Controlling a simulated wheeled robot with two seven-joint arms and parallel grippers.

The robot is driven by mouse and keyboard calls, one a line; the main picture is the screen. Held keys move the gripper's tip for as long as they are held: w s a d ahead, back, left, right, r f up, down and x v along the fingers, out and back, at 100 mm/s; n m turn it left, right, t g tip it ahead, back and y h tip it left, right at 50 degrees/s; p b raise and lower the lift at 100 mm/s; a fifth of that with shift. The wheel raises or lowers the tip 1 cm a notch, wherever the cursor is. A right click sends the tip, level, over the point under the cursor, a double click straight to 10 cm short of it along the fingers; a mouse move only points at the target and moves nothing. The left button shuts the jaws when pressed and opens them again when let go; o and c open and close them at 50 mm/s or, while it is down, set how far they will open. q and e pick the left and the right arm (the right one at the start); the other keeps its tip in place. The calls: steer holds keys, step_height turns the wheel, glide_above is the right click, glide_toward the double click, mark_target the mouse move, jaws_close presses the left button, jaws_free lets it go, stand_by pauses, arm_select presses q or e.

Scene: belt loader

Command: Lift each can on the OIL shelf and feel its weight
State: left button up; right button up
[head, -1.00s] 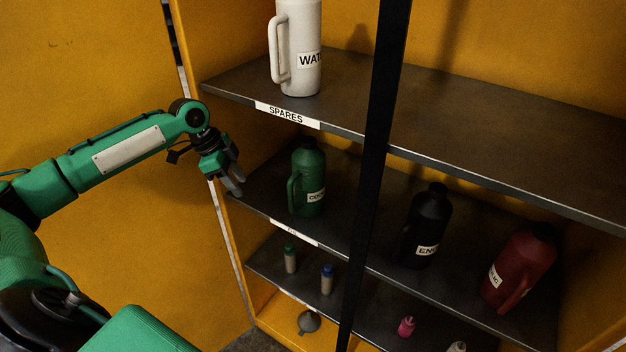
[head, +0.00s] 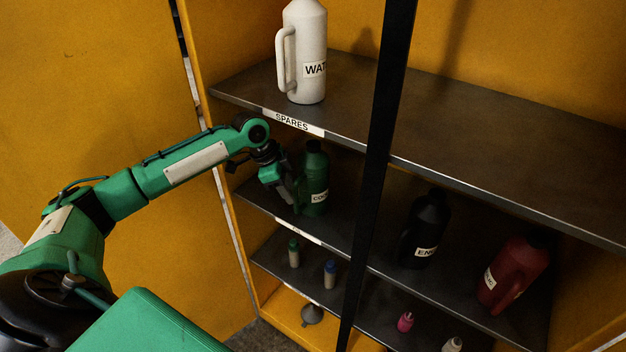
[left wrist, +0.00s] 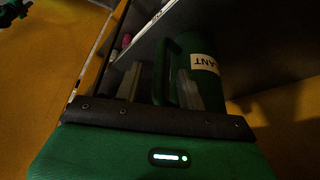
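On the middle shelf (head: 345,235) stand a green can (head: 316,180) with a partly hidden "COO…" label, a black can (head: 426,228) labelled "EN…" and a dark red can (head: 514,275), which looks tilted in this view. The shelf's front label (head: 298,231) is too washed out to read now. My left gripper (head: 285,197) is at the green can's handle side. In the left wrist view the gripper (left wrist: 158,88) is open, its fingers either side of the green handle (left wrist: 159,70), with gaps showing. My right gripper is out of view.
A white jug (head: 305,60) marked "WAT…" stands on the SPARES shelf (head: 450,150) above. A black vertical post (head: 377,150) crosses in front of the shelves. Small bottles (head: 330,274) stand on the lower shelf. The orange cabinet side (head: 205,150) is close to my arm.

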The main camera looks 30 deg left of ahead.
arm_select(q)
steer(key=shift+x, duration=1.45)
jaws_close()
steer(key=shift+w+r+p, duration=0.15)
steer(key=shift+p, duration=0.15)
